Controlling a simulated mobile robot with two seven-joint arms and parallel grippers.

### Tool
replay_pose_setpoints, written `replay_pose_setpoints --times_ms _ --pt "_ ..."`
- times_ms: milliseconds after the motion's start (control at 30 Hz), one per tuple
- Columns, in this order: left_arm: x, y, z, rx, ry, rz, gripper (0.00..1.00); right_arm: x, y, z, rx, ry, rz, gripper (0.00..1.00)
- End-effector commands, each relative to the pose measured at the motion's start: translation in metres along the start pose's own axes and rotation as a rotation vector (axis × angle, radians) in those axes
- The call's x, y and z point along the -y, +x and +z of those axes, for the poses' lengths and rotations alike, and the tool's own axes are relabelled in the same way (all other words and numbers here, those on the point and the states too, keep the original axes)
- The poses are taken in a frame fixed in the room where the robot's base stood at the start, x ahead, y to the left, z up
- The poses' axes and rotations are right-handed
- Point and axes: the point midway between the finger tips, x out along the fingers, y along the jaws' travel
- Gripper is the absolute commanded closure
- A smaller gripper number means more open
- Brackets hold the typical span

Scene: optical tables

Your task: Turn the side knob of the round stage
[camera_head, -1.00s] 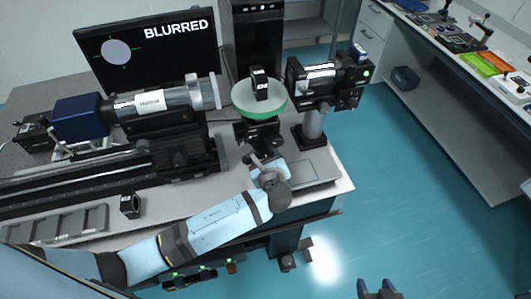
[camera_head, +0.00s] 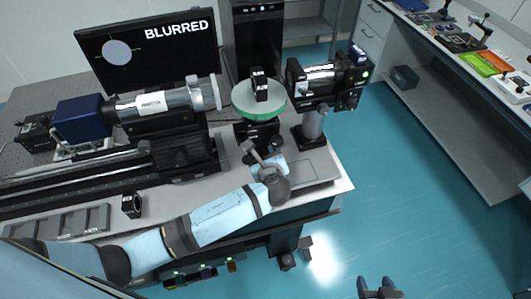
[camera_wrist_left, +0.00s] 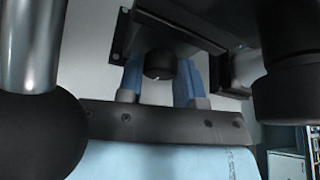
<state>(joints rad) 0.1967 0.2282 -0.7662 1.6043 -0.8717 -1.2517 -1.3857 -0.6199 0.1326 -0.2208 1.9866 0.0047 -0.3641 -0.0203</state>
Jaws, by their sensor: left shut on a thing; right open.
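The round stage (camera_head: 259,105) has a pale green disc with a small black block on it and stands on a black mount. My left gripper (camera_head: 268,157) is at the front of that mount, low beside the stage. In the left wrist view, a black side knob (camera_wrist_left: 160,63) with a small light mark lies between the two blue fingers of my left gripper (camera_wrist_left: 160,80), which is shut on it. In the head view the knob itself is mostly hidden by the gripper. My right gripper (camera_head: 378,288) is open and empty at the bottom edge, over the floor.
A screen (camera_head: 150,52) behind reads "BLURRED" beside a pale disc. A camera tube (camera_head: 165,103) stands left of the stage, and a black instrument on a post (camera_head: 313,122) stands close on the right. A flat grey plate (camera_head: 312,170) lies near the table's right edge.

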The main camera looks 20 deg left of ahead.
Motion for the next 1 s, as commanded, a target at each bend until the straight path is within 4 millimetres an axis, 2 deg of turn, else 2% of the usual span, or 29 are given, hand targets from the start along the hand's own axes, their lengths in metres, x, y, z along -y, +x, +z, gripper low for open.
replay_pose_setpoints --times_ms 33,167,467,500,600,867,1000 --pt "0.001 -0.002 0.004 -0.001 0.017 0.008 0.9 0.0 -0.006 -0.009 0.0 0.0 0.002 0.41" --pt "0.001 -0.002 0.003 -0.002 0.058 0.025 0.9 -0.002 -0.013 -0.017 -0.001 -0.001 0.007 0.41" --pt "0.0 -0.001 -0.001 -0.002 0.068 0.028 0.9 -0.003 -0.013 -0.011 0.006 0.002 0.01 0.41" --pt "0.0 -0.001 -0.001 -0.002 0.067 0.028 0.6 -0.003 -0.013 -0.011 0.007 0.002 0.01 0.41" --pt "0.0 -0.001 -0.001 -0.002 0.067 0.028 0.41 -0.003 -0.013 -0.011 0.006 0.002 0.01 0.41" --pt "0.0 -0.001 0.0 -0.002 0.067 0.027 0.41 -0.003 -0.013 -0.011 0.005 0.002 0.011 0.41" --pt "0.001 -0.012 -0.002 -0.003 0.066 0.025 0.41 -0.003 -0.011 -0.011 0.003 0.002 0.011 0.41"
